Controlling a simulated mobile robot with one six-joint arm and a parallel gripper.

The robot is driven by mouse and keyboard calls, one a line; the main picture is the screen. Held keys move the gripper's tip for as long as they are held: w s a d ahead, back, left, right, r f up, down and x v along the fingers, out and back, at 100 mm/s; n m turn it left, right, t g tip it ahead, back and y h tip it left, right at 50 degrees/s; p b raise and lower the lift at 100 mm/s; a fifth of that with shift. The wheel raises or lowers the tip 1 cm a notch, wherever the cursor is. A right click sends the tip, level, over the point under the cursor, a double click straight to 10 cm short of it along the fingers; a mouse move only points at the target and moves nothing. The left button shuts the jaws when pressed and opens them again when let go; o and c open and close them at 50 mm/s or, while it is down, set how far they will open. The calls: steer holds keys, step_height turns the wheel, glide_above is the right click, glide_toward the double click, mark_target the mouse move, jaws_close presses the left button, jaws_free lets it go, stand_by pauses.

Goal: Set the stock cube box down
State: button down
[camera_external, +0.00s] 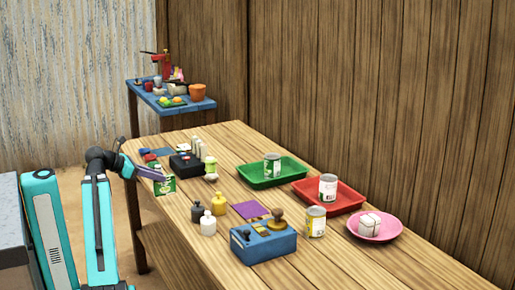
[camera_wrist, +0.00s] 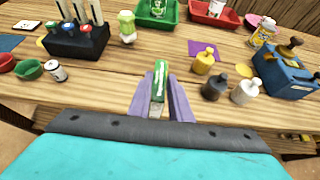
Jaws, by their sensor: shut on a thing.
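The stock cube box (camera_external: 165,187) is small and green with a pale patch. It also shows edge-on in the wrist view (camera_wrist: 161,76), between the purple fingers. My gripper (camera_external: 155,175) is shut on it at the table's near edge, and its fingers reach forward in the wrist view (camera_wrist: 160,95). The box looks upright. Whether it touches the wooden table (camera_external: 320,265) or is held just off it, I cannot tell.
Yellow, dark and white bottles (camera_wrist: 203,62) and a blue device (camera_wrist: 285,75) stand right of the box. A black holder (camera_wrist: 75,40) and a small jar (camera_wrist: 57,71) stand left. Green (camera_external: 248,178) and red (camera_external: 318,205) trays lie farther back. Bare wood lies ahead of the box.

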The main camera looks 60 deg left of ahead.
steer(key=w+a+p, duration=0.2)
steer(key=p, duration=0.3)
steer(key=w+a+p, duration=0.1)
steer(key=a+p, duration=0.1)
steer(key=p, duration=0.3)
steer(key=shift+w+a, duration=0.25)
steer(key=shift+w, duration=0.15)
steer(key=p, duration=0.3)
steer(key=shift+w+a+f, duration=0.15)
steer(key=shift+w+a, duration=0.1)
steer(key=shift+a, duration=0.05)
steer(key=w+a+p, duration=0.1)
steer(key=p, duration=0.5)
steer(key=shift+a+p, duration=0.25)
steer(key=shift+p, duration=0.05)
steer(key=p, duration=0.5)
steer(key=shift+w+a+f, duration=0.15)
steer(key=shift+w+a, duration=0.1)
steer(key=shift+w, duration=0.15)
steer(key=w+a, duration=0.1)
steer(key=a, duration=0.1)
steer(key=w+a+p, duration=0.1)
steer(key=w+a, duration=0.1)
steer(key=shift+w+f, duration=0.2)
steer(key=shift+f, duration=0.2)
